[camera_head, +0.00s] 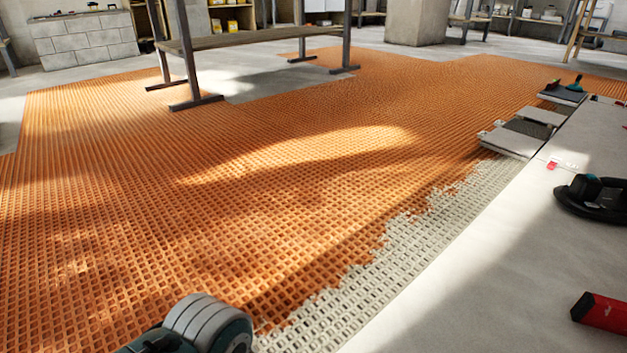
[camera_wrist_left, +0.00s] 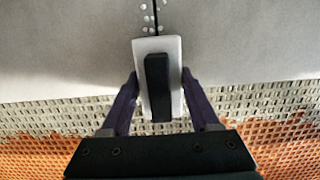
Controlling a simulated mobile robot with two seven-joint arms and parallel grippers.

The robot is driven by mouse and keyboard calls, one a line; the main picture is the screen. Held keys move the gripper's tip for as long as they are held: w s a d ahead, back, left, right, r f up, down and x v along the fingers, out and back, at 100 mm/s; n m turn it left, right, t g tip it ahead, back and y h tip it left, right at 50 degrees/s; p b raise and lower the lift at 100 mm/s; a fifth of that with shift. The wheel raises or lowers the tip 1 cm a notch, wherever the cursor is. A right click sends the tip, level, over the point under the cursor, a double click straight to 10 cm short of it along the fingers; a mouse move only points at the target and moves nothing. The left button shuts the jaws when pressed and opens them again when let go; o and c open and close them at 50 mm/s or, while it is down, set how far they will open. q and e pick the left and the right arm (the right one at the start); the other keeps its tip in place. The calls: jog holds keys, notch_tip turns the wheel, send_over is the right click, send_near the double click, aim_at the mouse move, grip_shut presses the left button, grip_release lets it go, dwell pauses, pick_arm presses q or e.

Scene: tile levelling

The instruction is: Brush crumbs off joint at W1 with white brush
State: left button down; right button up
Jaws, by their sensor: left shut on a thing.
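The white brush (camera_wrist_left: 173,46) has a pale body with a black grip block on top. My left gripper (camera_wrist_left: 158,90) is shut on it, one purple finger on each side. The brush is over the near edge of the large grey tiles, at the end of a dark joint (camera_wrist_left: 156,22) between two of them. Several white crumbs (camera_wrist_left: 144,29) lie on and beside this joint. The brush hides the joint's near end, and I cannot tell whether it touches the tiles. No W1 label is readable. My right gripper is in neither view.
Orange matting (camera_head: 200,170) covers most of the floor, with a bare pale grid strip (camera_head: 400,265) beside the grey tiles (camera_head: 470,290). On the tiles are a black suction lifter (camera_head: 595,197) and a red block (camera_head: 602,311). Smaller grey slabs (camera_head: 510,143) sit at the tile edge.

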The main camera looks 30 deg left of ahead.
pick_arm(q)
jog(key=shift+f+b, duration=0.45)
jog(key=shift+f, duration=0.2)
dwell(0.5)
jog(key=shift+d, duration=0.1)
jog(key=shift+s+d+p, duration=0.25)
jog(key=shift+d, duration=0.25)
jog(key=shift+s+d+p, duration=0.2)
jog(key=shift+s+d, duration=0.05)
jog(key=shift+d, duration=0.2)
jog(key=shift+s+d, duration=0.3)
jog(key=shift+d, duration=0.25)
jog(key=shift+s+d, duration=0.25)
jog(key=shift+d, duration=0.25)
jog(key=shift+d+p, duration=0.15)
jog(key=shift+p, duration=0.15)
jog(key=shift+d, duration=0.15)
jog(key=shift+d, duration=0.1)
jog(key=shift+s+d, duration=0.25)
jog(key=shift+d, duration=0.3)
jog(key=shift+s+d+f, duration=0.1)
jog(key=shift+d, duration=0.2)
